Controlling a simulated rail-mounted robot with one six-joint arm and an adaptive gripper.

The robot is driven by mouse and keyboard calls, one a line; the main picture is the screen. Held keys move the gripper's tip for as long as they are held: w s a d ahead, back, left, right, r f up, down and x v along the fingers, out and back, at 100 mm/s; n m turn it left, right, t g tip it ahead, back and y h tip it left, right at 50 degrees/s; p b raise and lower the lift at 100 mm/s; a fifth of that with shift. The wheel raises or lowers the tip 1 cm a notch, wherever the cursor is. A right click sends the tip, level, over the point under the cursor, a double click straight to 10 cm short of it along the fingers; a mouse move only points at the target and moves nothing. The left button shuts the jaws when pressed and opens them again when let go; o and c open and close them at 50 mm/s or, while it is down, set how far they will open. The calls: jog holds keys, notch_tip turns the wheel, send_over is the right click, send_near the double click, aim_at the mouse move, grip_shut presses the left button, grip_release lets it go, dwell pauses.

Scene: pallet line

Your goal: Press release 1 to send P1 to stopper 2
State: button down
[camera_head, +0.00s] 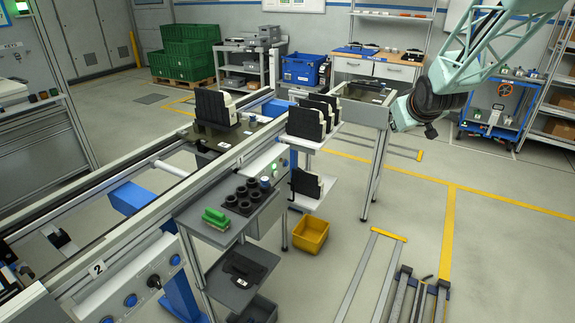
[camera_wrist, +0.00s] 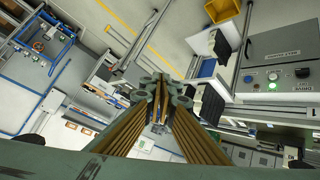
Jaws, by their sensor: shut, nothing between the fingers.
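My gripper (camera_wrist: 160,100) shows in the wrist view with its fingers together and nothing between them. It is in the air, apart from any button. In the head view my arm hangs at the upper right, and the fingertips cannot be made out. A dark pallet (camera_head: 238,134) with black upright parts sits on the conveyor line (camera_head: 150,160); its P1 label is not legible. A plate marked 2 (camera_head: 97,268) is on the line's near side at lower left, above a panel with blue knobs (camera_head: 130,299). I cannot tell which control is release 1.
A control box (camera_wrist: 286,80) with a lit green button is at right in the wrist view. Shelves with black parts (camera_head: 308,120) and a grey cart (camera_head: 232,215) stand beside the line. A yellow bin (camera_head: 310,235) is on the floor.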

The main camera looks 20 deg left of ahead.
aim_at(286, 164)
jog(key=w+a+f+n+y+p, duration=0.1)
jog(key=w+a+f, duration=0.3)
jog(key=a+f, duration=0.4)
jog(key=w+a+f+n+t+y, duration=0.1)
jog(key=w+a+f+n+y, duration=0.15)
jog(key=a+f, duration=0.55)
jog(key=w+a+f+n+y+p, duration=0.1)
jog(key=w+a+f, duration=0.4)
jog(key=a+f, duration=0.35)
jog(key=s+a+f+n+y, duration=0.1)
jog(key=s+a+f+y, duration=0.1)
jog(key=a+f, duration=0.6)
jog(key=shift+s+f+p, duration=0.2)
jog(key=shift+f+p, duration=0.2)
jog(key=shift+f, duration=0.35)
jog(key=shift+a+n, duration=0.1)
jog(key=shift+n, duration=0.15)
jog(key=shift+a, duration=0.2)
jog(key=a+b, duration=0.1)
jog(key=a, duration=0.7)
jog(key=shift+w+a, duration=0.2)
jog(key=shift+w, duration=0.15)
